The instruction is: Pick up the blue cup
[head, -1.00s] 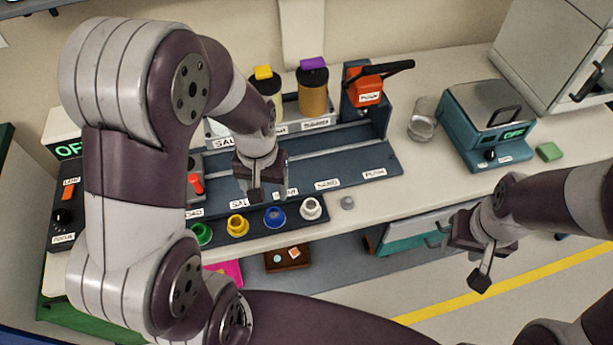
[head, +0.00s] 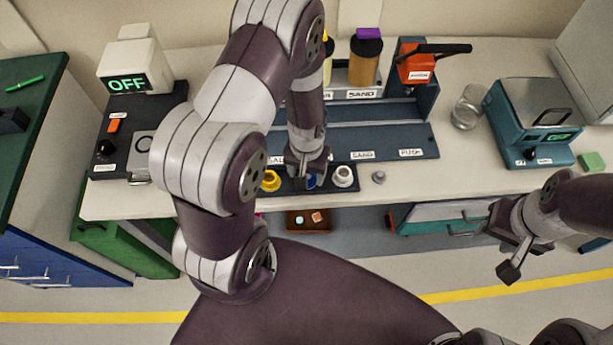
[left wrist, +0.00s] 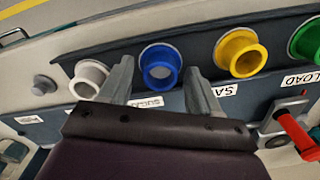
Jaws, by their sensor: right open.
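The blue cup (left wrist: 160,66) sits in a dark rack on the bench, between the yellow cup (left wrist: 240,53) and the white cup (left wrist: 88,78). In the head view the blue cup (head: 311,182) is partly hidden behind my left gripper (head: 305,180). In the left wrist view my left gripper (left wrist: 160,88) is open and empty, its two fingers apart with the blue cup showing in line with the gap. I cannot tell whether they touch it. My right gripper (head: 510,258) is open and empty in front of the bench, far to the right.
A green cup (left wrist: 308,42) stands beyond the yellow one. A small grey knob (head: 378,177) is right of the rack. A glass beaker (head: 467,107) and a teal scale (head: 533,120) stand on the right. A box reading OFF (head: 128,75) is on the left.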

